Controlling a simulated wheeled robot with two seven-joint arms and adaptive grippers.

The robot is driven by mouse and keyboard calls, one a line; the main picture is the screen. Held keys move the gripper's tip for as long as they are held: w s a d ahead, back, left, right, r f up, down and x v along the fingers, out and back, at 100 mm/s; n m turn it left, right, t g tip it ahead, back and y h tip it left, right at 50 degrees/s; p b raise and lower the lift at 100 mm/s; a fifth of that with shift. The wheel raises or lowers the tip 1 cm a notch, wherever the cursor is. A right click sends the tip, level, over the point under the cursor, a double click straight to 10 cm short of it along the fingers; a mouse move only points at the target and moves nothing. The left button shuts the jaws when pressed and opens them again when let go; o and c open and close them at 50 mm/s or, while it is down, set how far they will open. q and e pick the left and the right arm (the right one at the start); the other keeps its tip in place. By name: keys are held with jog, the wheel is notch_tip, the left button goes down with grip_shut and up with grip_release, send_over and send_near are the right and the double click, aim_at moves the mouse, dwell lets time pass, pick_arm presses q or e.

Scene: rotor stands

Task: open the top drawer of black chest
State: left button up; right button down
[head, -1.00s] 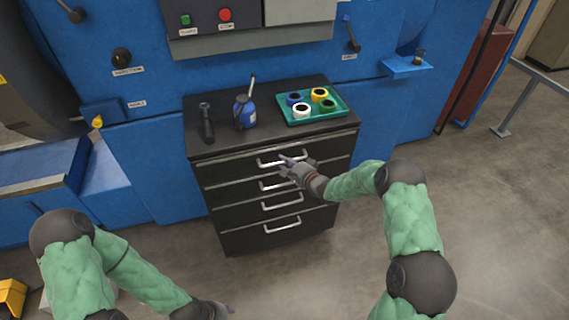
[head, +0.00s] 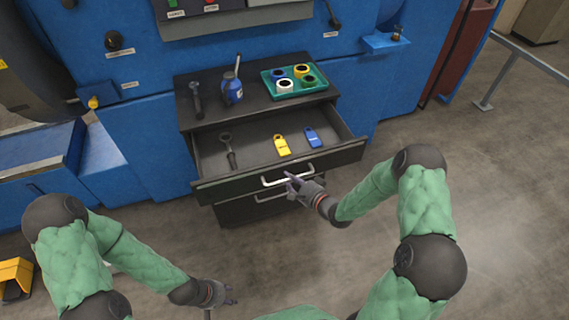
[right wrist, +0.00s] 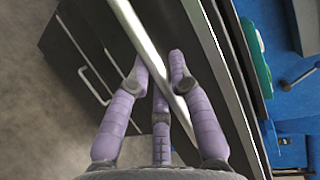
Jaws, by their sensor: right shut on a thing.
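The black chest (head: 183,100) stands against the blue machine. Its top drawer (head: 210,190) is pulled well out, and its inside shows. In the drawer lie a dark wrench (head: 229,150), a yellow tag-like item (head: 282,146) and a blue one (head: 312,138). My right gripper (head: 293,181) is at the right part of the drawer's silver handle (head: 272,181). In the right wrist view its purple fingers (right wrist: 160,85) are shut around the handle bar (right wrist: 140,35). My left gripper (head: 228,294) hangs low over the floor, away from the chest; its finger gap is too small to judge.
On the chest top are a black tool (head: 196,100), a blue oil can (head: 232,90) and a green tray (head: 268,94) with several coloured rings. A grey rail (head: 530,68) stands at the right. The floor in front of the chest is clear.

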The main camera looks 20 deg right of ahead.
jog(key=shift+s+p, duration=0.3)
jog(key=shift+s, duration=1.75)
jog(key=c, duration=1.1)
grip_release()
jog(key=shift+d, duration=0.1)
jog(key=v, duration=1.2)
